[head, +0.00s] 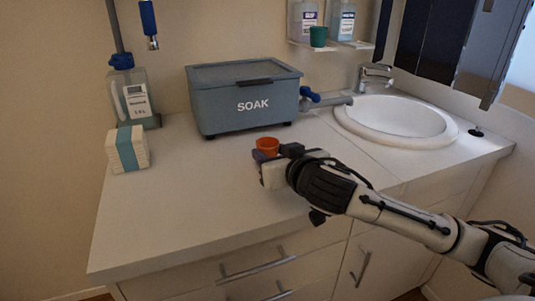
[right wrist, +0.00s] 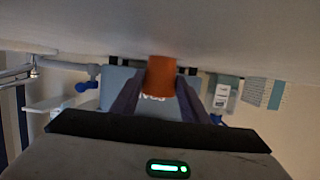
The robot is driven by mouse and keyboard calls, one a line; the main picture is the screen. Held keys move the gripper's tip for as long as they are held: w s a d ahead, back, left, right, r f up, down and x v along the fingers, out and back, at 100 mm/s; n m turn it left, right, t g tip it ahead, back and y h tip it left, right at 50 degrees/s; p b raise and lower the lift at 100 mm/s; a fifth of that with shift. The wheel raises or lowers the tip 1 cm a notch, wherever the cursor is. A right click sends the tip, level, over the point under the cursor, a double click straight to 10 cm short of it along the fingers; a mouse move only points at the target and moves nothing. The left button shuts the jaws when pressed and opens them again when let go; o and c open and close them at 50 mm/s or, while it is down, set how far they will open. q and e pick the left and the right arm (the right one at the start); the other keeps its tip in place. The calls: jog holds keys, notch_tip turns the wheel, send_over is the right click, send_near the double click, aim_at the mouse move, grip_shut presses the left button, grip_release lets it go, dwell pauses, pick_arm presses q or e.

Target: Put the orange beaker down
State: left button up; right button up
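The orange beaker (head: 267,144) is over the counter in front of the grey SOAK box. My right gripper (head: 262,160) comes in from the right, low over the counter, and is shut on the beaker. In the right wrist view, which is upside down, the beaker (right wrist: 161,75) sits between the two purple fingers, with one finger against each side. I cannot tell whether the beaker's base touches the counter; the gripper hides its lower part in the head view. My left gripper is not in view.
The SOAK box (head: 245,95) with a blue-handled tap stands behind the beaker. A white sink (head: 395,122) is at the right. A boxed stack (head: 127,149) and a large bottle (head: 134,95) stand at the left. A green cup (head: 318,36) is on the shelf. The counter's front left is clear.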

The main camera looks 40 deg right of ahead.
jog(key=c, duration=0.4)
jog(key=shift+r, duration=0.1)
